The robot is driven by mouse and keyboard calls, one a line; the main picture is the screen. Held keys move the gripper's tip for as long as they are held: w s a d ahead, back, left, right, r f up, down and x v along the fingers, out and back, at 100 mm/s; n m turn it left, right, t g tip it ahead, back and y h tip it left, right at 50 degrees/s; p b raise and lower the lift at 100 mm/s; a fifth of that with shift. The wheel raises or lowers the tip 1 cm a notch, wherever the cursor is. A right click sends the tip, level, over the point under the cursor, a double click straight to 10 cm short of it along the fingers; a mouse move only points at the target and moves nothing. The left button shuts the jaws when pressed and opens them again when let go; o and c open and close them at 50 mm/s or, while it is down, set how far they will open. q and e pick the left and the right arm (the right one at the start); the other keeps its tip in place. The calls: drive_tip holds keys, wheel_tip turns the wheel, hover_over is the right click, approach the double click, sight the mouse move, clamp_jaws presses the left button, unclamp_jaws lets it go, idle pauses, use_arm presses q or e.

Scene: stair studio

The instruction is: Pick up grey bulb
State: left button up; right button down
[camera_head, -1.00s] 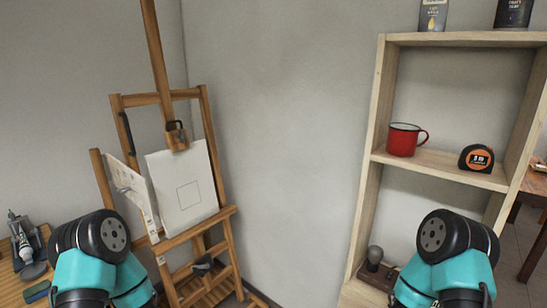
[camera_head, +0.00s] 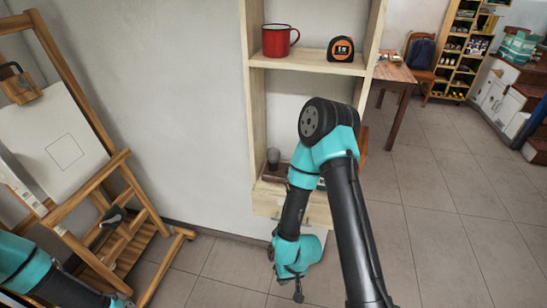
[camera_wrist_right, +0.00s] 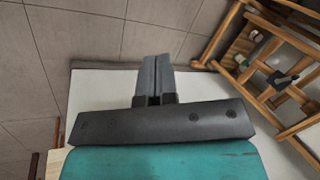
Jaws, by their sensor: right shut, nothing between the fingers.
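The grey bulb (camera_head: 273,156) is a small dark grey rounded shape on the lower shelf of the pale wooden shelf unit. It stands upright on a dark brown base (camera_head: 273,172), partly covered by my right arm. My right gripper (camera_head: 298,292) hangs below the lower shelf in the head view, pointing down, shut and empty. Its two grey fingers (camera_wrist_right: 155,72) are together in the right wrist view, with no bulb in sight there. My left arm enters at the bottom left of the head view; its gripper is out of frame.
The shelf unit (camera_head: 254,100) holds a red mug (camera_head: 276,41) and a tape measure (camera_head: 340,49) on the shelf above. A wooden easel (camera_head: 110,160) stands at the left. Tiled floor (camera_head: 440,210) is open at the right, with a table (camera_head: 394,74) behind.

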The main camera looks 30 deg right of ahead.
drive_tip(key=c, duration=1.8)
unclamp_jaws()
drive_tip(key=o, duration=1.6)
drive_tip(key=shift+w+r, duration=0.1)
